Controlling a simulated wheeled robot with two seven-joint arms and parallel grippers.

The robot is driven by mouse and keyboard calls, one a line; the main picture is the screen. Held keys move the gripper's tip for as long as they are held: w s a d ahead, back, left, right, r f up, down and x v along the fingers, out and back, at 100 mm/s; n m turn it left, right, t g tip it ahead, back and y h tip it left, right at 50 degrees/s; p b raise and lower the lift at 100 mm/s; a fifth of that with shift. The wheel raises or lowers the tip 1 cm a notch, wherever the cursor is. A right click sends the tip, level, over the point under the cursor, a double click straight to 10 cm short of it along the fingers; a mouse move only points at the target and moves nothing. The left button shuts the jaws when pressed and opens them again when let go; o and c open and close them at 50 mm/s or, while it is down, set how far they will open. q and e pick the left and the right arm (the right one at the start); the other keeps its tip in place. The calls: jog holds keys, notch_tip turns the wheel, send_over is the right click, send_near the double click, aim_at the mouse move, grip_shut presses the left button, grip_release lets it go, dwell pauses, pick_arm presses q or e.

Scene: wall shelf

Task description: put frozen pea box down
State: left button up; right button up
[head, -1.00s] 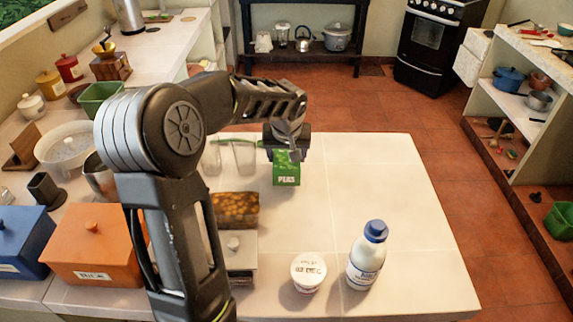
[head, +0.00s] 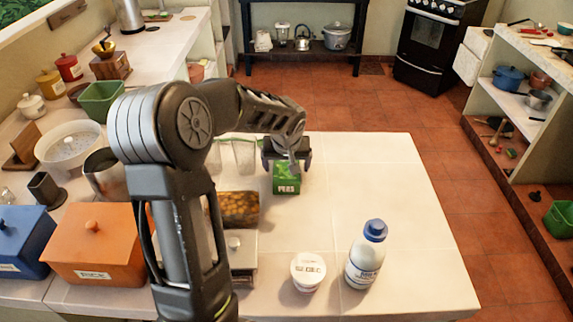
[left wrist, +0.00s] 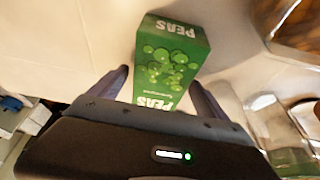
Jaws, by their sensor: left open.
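The green frozen pea box (head: 287,180) stands on the white tiled counter (head: 350,180) towards its far side in the head view. It fills the middle of the left wrist view (left wrist: 170,62), with its "PEAS" lettering showing. My left gripper (head: 288,163) is just behind and above the box. Its fingers are open, one on each side of the box; the left wrist view shows a small gap at the left finger (left wrist: 115,82). The lower end of the box is hidden by the gripper body there. My right gripper is not in view.
Clear glasses (head: 240,155) stand just left of the box. A loaf-like brown package (head: 238,208) and a kitchen scale (head: 243,252) are nearer. A white tub (head: 307,272) and a milk bottle (head: 367,256) stand at the front. The counter's right side is clear.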

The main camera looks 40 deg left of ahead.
pick_arm(q)
jog(key=shift+r, duration=0.1)
jog(key=shift+s+d+r, duration=0.1)
jog(key=shift+r, duration=0.4)
jog(key=b+v, duration=0.1)
jog(key=v, duration=1)
